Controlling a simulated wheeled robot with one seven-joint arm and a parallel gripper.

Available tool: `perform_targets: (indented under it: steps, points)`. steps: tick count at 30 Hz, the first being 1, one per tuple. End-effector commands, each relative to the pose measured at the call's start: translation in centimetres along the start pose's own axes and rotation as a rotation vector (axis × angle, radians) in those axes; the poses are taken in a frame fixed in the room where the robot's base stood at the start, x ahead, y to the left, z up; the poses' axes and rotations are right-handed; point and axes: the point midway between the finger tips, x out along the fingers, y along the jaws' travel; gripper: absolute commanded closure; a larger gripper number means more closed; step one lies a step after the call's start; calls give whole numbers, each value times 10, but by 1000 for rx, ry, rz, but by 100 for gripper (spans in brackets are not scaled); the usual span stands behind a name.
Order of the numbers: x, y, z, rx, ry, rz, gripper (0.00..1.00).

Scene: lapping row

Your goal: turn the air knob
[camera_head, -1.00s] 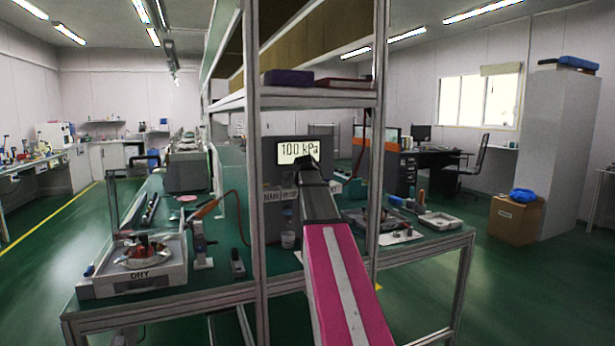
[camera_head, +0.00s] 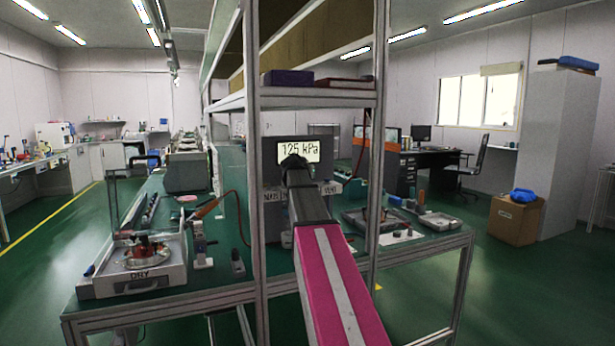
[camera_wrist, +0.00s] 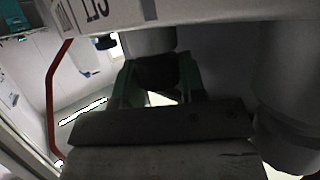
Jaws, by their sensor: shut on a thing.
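The pressure unit, a dark grey box (camera_head: 273,174), stands on the green bench behind my arm. Its lit display (camera_head: 318,150) reads 125 kPa. My gripper (camera_head: 296,165) is at the front of this box, just below the display, and its own arm hides the air knob in the head view. In the wrist view, my gripper is shut on a dark knob-like piece (camera_wrist: 158,72) between its greenish fingers. I take this for the air knob; the picture is too dark to see its markings. A VENT label (camera_head: 330,190) shows right of my arm.
Aluminium shelf posts (camera_head: 252,130) stand left and right of my arm. A lapping machine tray marked DRY (camera_head: 140,283) sits at the bench's left. A grey tray (camera_head: 438,221) lies at the right. In the wrist view, a red hose (camera_wrist: 52,90) runs at the left.

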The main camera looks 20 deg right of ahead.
Motion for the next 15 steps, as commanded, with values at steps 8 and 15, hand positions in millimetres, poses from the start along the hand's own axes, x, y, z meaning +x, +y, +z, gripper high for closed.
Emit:
perform_targets:
  steps: [8,15]
  points:
    - [0,0,1,1,-3,-1,52]
    - [-4,0,1,1,-2,-1,52]
